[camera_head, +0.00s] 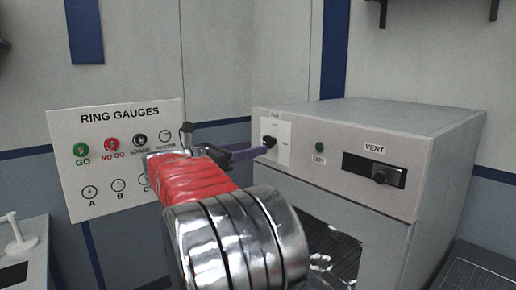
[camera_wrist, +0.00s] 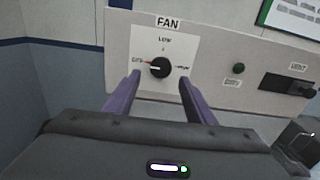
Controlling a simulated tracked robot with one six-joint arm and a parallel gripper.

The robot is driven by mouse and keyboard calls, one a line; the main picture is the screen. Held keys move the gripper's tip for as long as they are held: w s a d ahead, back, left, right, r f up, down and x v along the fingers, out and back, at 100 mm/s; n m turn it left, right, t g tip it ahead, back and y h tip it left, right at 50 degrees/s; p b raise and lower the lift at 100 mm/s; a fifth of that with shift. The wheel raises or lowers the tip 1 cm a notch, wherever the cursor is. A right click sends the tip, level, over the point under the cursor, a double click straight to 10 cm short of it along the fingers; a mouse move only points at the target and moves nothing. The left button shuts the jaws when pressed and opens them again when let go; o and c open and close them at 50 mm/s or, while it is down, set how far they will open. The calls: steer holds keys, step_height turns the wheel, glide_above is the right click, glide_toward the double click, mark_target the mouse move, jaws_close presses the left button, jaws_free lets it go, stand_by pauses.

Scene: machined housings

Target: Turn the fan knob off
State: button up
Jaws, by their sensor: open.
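The black round fan knob (camera_wrist: 160,68) sits on a white plate (camera_wrist: 188,48) labelled FAN, with LOW marked above it and small blurred labels to its left and right. A thin light or reddish pointer line on the knob seems to face the left label. In the head view the knob (camera_head: 269,142) is at the left of the box front. My gripper (camera_wrist: 159,80) is open. Its two purple fingers reach toward the panel, one to the left and one to the right below the knob. I cannot tell whether they touch it. The gripper (camera_head: 262,150) also shows in the head view.
The grey box (camera_head: 385,150) also carries a green button (camera_head: 320,147) and a VENT control (camera_head: 379,176) to the right. An open bay lies below. A RING GAUGES board (camera_head: 118,125) hangs on the wall at left, behind my arm.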

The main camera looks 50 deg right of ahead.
steer(key=v, duration=0.9)
steer(key=shift+a, duration=0.25)
steer(key=shift+f, duration=0.1)
steer(key=s+a+f+m+t+y, duration=0.2)
steer(key=a+f+m+y, duration=0.25)
steer(key=f, duration=0.55)
steer(key=s+a+f+m+t+y, duration=0.15)
steer(key=a+f+m+y, duration=0.3)
steer(key=f, duration=0.65)
steer(key=s+a+f+m+t+y, duration=0.1)
steer(key=s+a+m+t+y, duration=0.1)
steer(key=a, duration=0.6)
steer(key=s+a+f+m+t+y, duration=0.2)
steer(key=s+a+y, duration=0.1)
steer(key=s+a, duration=0.4)
steer(key=s+a+f+m+t+y, duration=0.1)
steer(key=s+a+m+t+y, duration=0.1)
steer(key=a, duration=0.8)
steer(key=shift+s+a+f+m+y, duration=0.35)
steer(key=shift+s+y, duration=0.45)
steer(key=shift+s, duration=0.45)
